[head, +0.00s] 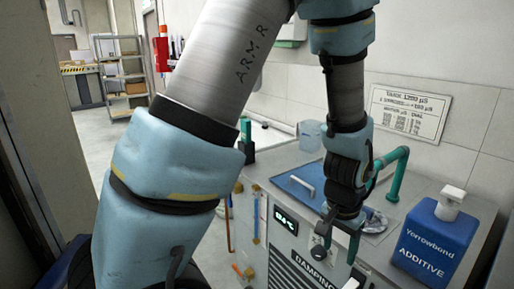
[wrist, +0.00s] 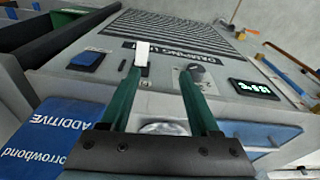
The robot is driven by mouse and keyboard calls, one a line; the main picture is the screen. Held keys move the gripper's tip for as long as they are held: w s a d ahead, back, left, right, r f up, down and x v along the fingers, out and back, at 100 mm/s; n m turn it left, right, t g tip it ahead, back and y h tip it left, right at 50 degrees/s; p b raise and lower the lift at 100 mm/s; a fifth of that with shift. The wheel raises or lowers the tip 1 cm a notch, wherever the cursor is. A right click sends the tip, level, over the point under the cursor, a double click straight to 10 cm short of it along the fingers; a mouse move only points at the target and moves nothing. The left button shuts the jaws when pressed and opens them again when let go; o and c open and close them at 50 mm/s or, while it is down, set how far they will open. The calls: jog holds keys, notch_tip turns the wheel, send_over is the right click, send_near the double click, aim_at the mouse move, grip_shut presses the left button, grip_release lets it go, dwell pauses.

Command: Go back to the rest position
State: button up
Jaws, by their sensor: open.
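My gripper (head: 337,240) is at the end of my blue-sleeved arm, low over the top front of the grey machine (head: 282,160). In the wrist view its two green fingers (wrist: 164,72) are apart, with nothing seen held between them. They point at the machine's front panel. A white piece (wrist: 142,52) shows at the left fingertip; I cannot tell whether they touch. A dark round knob (wrist: 194,74) is partly hidden behind the right fingertip.
A blue Yorrowbond additive container (head: 434,240) stands right of my gripper. A green pipe (head: 397,172) and a blue lid with a handle (head: 300,186) are close by on the machine top. A digital display (head: 286,220) is on its front. Open floor lies at the back left.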

jog(key=w+a+r+n, duration=0.2)
jog(key=a+r+n, duration=0.1)
jog(key=a, duration=0.6)
jog(key=w+a+r+n, duration=0.3)
jog(key=a, duration=0.6)
jog(key=w+a+r+n+y, duration=0.1)
jog(key=w+a+r+n, duration=0.1)
jog(key=a, duration=0.8)
jog(key=shift+w+r+n+t, duration=0.25)
jog(key=shift+r+n+t, duration=0.05)
jog(key=shift+r+n, duration=0.3)
